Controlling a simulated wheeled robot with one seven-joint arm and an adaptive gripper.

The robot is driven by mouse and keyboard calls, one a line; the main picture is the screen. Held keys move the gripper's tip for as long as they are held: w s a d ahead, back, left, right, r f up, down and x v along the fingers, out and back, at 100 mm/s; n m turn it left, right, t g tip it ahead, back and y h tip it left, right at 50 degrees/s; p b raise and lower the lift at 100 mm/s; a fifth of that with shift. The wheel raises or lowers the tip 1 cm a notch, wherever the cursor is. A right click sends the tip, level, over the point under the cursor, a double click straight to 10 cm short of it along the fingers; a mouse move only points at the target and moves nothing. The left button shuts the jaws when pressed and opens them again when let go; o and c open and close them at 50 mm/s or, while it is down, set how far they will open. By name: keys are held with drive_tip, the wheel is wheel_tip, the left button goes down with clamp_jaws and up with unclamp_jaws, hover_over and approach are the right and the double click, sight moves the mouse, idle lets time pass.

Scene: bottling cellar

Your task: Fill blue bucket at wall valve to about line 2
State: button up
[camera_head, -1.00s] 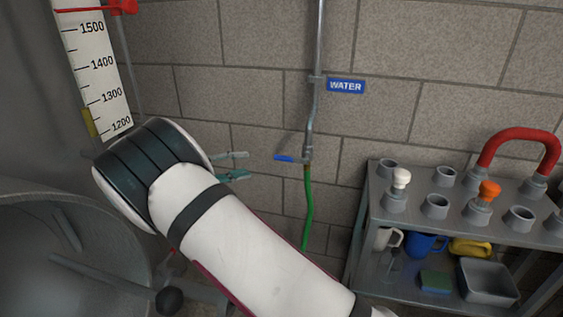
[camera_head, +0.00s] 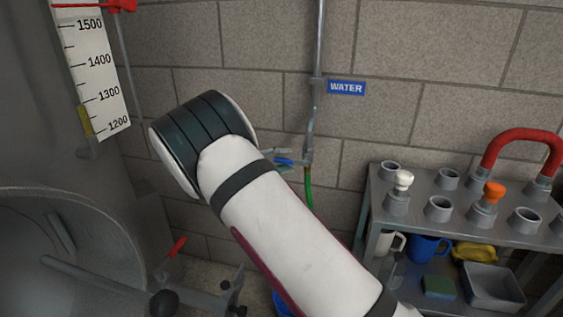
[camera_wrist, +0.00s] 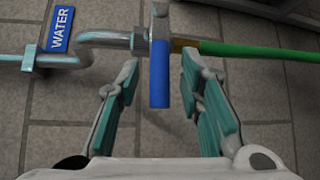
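The wall valve's blue lever (camera_head: 291,162) is on the grey water pipe beneath the WATER sign (camera_head: 346,87), above a green hose (camera_head: 309,188). In the wrist view the lever (camera_wrist: 159,80) lies between the teal-padded fingers of my gripper (camera_wrist: 160,92). The fingers are spread apart, with a gap on each side of the lever. In the head view my fingertips are at the lever, partly hidden by my arm. A small blue patch (camera_head: 284,303) at the bottom edge, mostly hidden by my arm, may be the blue bucket; its water level cannot be seen.
A grey rack (camera_head: 412,188) at the right holds a red curved hose (camera_head: 525,139), a white jug, a blue jug (camera_head: 427,247) and a grey tray (camera_head: 492,286). A large metal tank with a scale (camera_head: 97,75) stands at the left, near a red-handled valve (camera_head: 177,245).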

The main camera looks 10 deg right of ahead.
clamp_jaws()
drive_tip(key=shift+r, duration=0.3)
idle(0.4)
drive_tip(key=shift+r+m+y+p, duration=0.3)
drive_tip(key=shift+r+m+y, duration=0.2)
drive_tip(key=shift+m+y, duration=0.15)
drive_tip(key=shift+s+d+r+m+y, duration=0.1)
drive_tip(key=shift+d+r+m+y, duration=0.15)
drive_tip(key=shift+r+m+y, duration=0.45)
drive_tip(key=y, duration=0.1)
drive_tip(key=r+m+y+b, duration=0.1)
drive_tip(key=d+r+t+y, duration=0.1)
drive_tip(key=shift+s+d+m+y+b, duration=0.1)
drive_tip(key=shift+s+m+y+b, duration=0.15)
drive_tip(key=shift+s+m+b, duration=0.1)
drive_tip(key=shift+s+d+r+m+t+y+b, duration=0.25)
drive_tip(key=shift+d+r+m+y+b, duration=0.2)
drive_tip(key=shift+y+b, duration=0.5)
drive_tip(key=shift+d, duration=0.1)
